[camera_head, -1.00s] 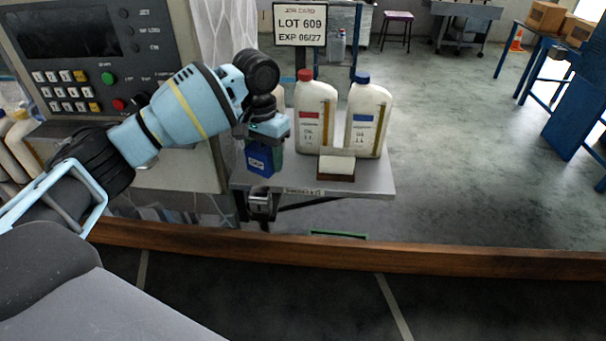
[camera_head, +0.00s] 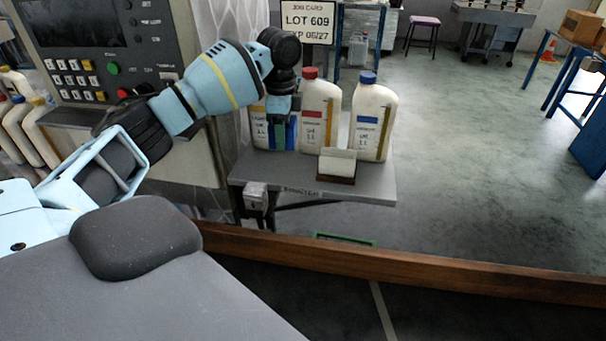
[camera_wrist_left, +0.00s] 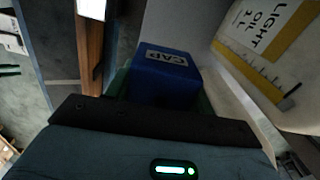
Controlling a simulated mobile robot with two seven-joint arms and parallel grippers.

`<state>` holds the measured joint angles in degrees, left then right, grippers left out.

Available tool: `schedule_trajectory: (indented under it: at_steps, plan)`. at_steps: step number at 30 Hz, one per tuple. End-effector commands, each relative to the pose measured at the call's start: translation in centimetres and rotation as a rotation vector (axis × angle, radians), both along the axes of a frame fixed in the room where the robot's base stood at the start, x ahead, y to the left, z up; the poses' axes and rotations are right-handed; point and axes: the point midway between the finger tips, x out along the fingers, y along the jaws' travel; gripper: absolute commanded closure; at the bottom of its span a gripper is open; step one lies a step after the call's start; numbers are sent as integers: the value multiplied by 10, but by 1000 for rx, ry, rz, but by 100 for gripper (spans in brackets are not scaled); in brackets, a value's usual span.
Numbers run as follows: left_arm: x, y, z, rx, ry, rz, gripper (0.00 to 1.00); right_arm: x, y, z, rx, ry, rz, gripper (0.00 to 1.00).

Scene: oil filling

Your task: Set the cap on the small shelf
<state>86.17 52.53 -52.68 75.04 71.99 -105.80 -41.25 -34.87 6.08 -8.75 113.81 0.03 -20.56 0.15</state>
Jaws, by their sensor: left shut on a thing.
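A dark blue block labelled CAP (camera_wrist_left: 165,75) is between the fingers of my left gripper in the left wrist view. My left gripper (camera_head: 277,135) is shut on it; in the head view the fingers and arm partly cover it. The gripper is over the back left part of the small grey shelf (camera_head: 375,185), in front of a yellow-labelled light oil bottle (camera_head: 259,128). I cannot tell whether the cap touches the shelf. My right gripper is not in view.
A red-capped bottle (camera_head: 318,115) stands just right of the gripper, a blue-capped bottle (camera_head: 372,120) further right. A small card holder (camera_head: 336,166) is at the shelf's front. The shelf's front left is clear. A control panel (camera_head: 90,50) is at the left.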

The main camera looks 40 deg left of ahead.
Motion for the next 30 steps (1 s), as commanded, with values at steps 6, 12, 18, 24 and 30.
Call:
schedule_trajectory:
  at_steps: [6, 12, 18, 24, 30]
  plan:
    - [-1, 10, 1, -1, -2, -65, 69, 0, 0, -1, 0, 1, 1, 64]
    - [-2, 10, -1, 0, -1, -73, 69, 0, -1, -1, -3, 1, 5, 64]
    - [-2, 11, -30, 0, 2, -71, 69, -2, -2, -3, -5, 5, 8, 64]
    - [-2, 10, -48, -1, -2, -71, 69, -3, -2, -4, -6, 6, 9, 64]
    - [-2, 10, -54, -1, -1, -71, 69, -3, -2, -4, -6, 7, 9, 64]
